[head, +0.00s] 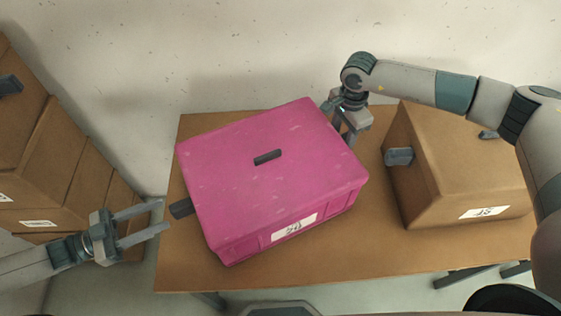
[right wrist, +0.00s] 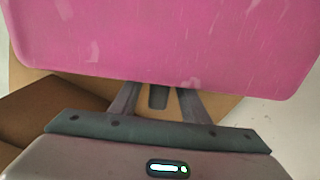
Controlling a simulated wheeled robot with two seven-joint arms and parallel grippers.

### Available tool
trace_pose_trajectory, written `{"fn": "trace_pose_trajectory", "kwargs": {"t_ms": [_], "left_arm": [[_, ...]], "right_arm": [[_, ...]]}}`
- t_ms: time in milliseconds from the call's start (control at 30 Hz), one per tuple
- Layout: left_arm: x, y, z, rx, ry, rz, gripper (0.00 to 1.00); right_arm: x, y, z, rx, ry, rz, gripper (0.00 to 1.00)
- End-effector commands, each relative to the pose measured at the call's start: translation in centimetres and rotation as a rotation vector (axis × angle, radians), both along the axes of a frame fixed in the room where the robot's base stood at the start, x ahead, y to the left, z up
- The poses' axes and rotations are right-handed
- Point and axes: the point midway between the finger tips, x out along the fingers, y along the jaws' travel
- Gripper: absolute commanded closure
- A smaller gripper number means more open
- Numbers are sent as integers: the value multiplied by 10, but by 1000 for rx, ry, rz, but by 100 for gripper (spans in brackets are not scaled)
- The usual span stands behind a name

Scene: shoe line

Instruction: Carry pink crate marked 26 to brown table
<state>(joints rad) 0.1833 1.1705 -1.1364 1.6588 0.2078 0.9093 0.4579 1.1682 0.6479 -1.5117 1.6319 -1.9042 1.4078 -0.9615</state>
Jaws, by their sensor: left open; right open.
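The pink crate (head: 230,150) sits at an angle on the brown table (head: 280,278). Its white label (head: 294,227) has marks that I cannot read surely. A dark handle (head: 181,208) sticks out of its left side. My left gripper (head: 164,215) is open and empty, just left of that handle, with its fingers pointing at it. My right gripper (head: 347,128) is at the crate's far right side. In the right wrist view its open fingers (right wrist: 158,92) stand on either side of a dark handle (right wrist: 158,98) below the crate's edge (right wrist: 165,70); the fingertips are hidden.
A brown box (head: 445,150) with grey handles and a white label stands on the table to the right of the crate. Several brown boxes (head: 60,165) are stacked at the left. A pale wall (head: 240,50) rises behind the table. Bare table shows along the front edge.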

Motion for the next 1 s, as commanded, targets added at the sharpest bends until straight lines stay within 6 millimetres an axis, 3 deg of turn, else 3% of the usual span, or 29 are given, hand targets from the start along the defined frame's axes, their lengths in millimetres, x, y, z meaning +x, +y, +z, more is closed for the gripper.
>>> {"fn": "trace_pose_trajectory", "kwargs": {"t_ms": [200, 400, 1000], "left_arm": [[-15, 36, -1, 3, 2, 1, 58], [-23, 55, -1, 2, 1, 1, 58], [-24, 58, 0, 1, 0, 0, 58]], "right_arm": [[0, 0, 0, 0, 0, 0, 58], [0, 0, 0, 0, 0, 0, 58], [0, 0, 4, 0, -1, 0, 58]]}}
